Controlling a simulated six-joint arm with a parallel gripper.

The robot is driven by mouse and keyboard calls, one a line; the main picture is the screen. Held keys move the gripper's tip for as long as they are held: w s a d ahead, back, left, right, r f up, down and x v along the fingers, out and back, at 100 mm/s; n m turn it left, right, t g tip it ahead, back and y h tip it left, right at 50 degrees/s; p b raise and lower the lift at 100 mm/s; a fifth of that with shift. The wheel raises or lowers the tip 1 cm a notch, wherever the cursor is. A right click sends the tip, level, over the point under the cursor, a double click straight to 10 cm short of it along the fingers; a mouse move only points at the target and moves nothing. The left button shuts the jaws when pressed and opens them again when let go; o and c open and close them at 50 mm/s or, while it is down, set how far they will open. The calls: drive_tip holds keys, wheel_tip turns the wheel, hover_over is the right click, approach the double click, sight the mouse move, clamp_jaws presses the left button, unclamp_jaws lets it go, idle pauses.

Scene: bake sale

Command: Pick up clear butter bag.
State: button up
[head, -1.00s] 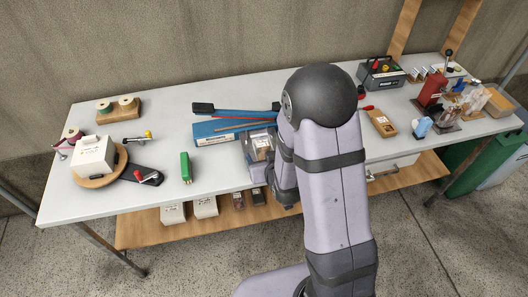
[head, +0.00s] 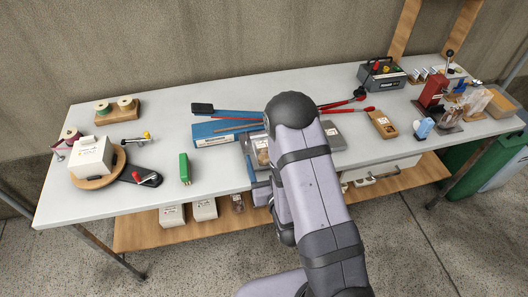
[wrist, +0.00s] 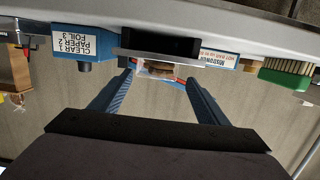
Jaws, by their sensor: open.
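A clear bag with brown contents (head: 262,152) is on the worktop near its front edge, just left of my arm, partly hidden by it. In the wrist view a small clear-looking packet with brown contents (wrist: 158,69) shows beyond and between the blue fingers of my gripper (wrist: 160,79). I cannot tell for sure that it is the same bag. My gripper is open with nothing visibly held. In the head view it is mostly hidden by my arm, low at the table's front edge. On the lower shelf, another clear-looking bag (head: 238,202) stands beside white bags (head: 205,209).
A white box (head: 92,156) sits on a round board at far left. The table edge (wrist: 260,36) crosses the wrist view's top.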

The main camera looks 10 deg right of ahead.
sight(263, 146)
drive_tip(key=shift+w+f+p, duration=0.15)
drive_tip(key=shift+w+p, duration=0.2)
drive_tip(key=shift+w, duration=0.7)
drive_tip(key=shift+w+d+f+p, duration=0.1)
drive_tip(key=shift+w+d+p, duration=0.1)
drive_tip(key=shift+w+p, duration=0.55)
drive_tip(key=shift+w+d+f+p, duration=0.15)
drive_tip(key=shift+w+p, duration=0.1)
drive_tip(key=shift+w, duration=0.85)
drive_tip(key=shift+w+f, duration=0.1)
drive_tip(key=shift+w, duration=0.6)
drive_tip(key=c, duration=0.8)
